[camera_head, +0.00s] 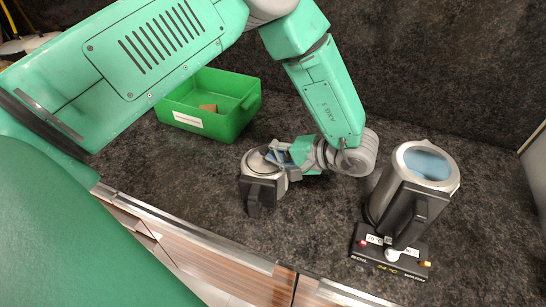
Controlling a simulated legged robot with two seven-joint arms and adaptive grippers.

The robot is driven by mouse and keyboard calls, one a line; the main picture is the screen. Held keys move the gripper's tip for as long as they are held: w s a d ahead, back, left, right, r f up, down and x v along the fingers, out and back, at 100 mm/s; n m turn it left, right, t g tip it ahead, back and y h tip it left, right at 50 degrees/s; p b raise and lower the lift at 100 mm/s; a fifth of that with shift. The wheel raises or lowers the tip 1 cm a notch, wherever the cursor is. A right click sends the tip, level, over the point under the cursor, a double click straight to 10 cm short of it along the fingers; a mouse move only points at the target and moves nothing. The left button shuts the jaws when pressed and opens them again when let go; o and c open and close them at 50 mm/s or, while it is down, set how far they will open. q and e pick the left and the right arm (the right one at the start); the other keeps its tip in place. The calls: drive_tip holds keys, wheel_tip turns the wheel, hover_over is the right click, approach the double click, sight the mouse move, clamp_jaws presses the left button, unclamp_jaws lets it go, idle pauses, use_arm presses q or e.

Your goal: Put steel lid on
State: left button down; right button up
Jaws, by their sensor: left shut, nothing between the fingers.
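A round steel piece with a black handle (262,190) sits on the dark counter left of the kettle; it may be the steel lid, but I cannot tell for sure. My left gripper (274,156) is shut and empty at its upper right edge, overlapping it in view; I cannot tell if they touch. The steel and black kettle (381,195) stands upright at the right, its top open with blue inside. It is on a black base (403,265) with lit buttons. My right gripper is not in view.
A green bin (233,117) with a small brown block (208,107) in it stands at the back left. The counter's front edge (214,248) runs along the lower left. The counter between the steel piece and the kettle is clear.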

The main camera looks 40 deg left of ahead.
use_arm(q)
drive_tip(key=shift+r, duration=0.1)
drive_tip(key=shift+a+f, duration=0.15)
drive_tip(key=shift+f, duration=0.15)
idle(0.3)
drive_tip(key=c, duration=1.5)
unclamp_jaws()
drive_tip(key=shift+s, duration=0.1)
